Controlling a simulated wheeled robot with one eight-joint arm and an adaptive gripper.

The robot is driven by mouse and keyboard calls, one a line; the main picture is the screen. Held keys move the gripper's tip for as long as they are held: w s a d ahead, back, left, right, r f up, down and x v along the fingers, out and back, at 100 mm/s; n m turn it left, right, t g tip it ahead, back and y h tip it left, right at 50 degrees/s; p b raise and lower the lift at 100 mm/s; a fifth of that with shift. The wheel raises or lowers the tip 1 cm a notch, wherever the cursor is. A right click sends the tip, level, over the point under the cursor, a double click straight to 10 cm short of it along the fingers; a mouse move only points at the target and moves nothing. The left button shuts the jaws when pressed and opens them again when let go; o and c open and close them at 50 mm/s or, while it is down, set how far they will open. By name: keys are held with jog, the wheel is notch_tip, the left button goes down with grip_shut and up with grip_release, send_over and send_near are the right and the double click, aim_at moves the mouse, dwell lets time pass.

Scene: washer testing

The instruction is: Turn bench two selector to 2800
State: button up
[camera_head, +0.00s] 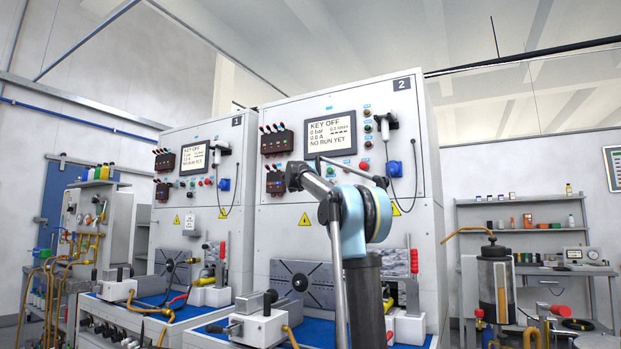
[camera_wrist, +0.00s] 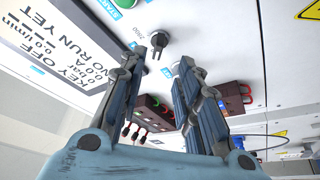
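Bench two (camera_head: 352,116) is the tall white cabinet marked 2, right of bench one. Its screen (camera_head: 331,134) reads KEY OFF and also shows in the wrist view (camera_wrist: 65,50). A black selector knob (camera_wrist: 158,41) sits on the panel in the wrist view, close to a "2800" label. Its exact pointer setting is unclear. My gripper (camera_wrist: 161,57) is open and empty; its two fingers point at the panel, with the knob seen just beyond and between the tips. Contact is not visible. In the head view my arm hides the selector area.
A green START button (camera_wrist: 124,3) is near the knob. A dark block with cables and switches (camera_wrist: 150,120) lies beside the fingers. Bench one (camera_head: 197,135) stands to the left.

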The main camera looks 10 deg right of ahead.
jog(key=x, duration=0.9)
grip_shut()
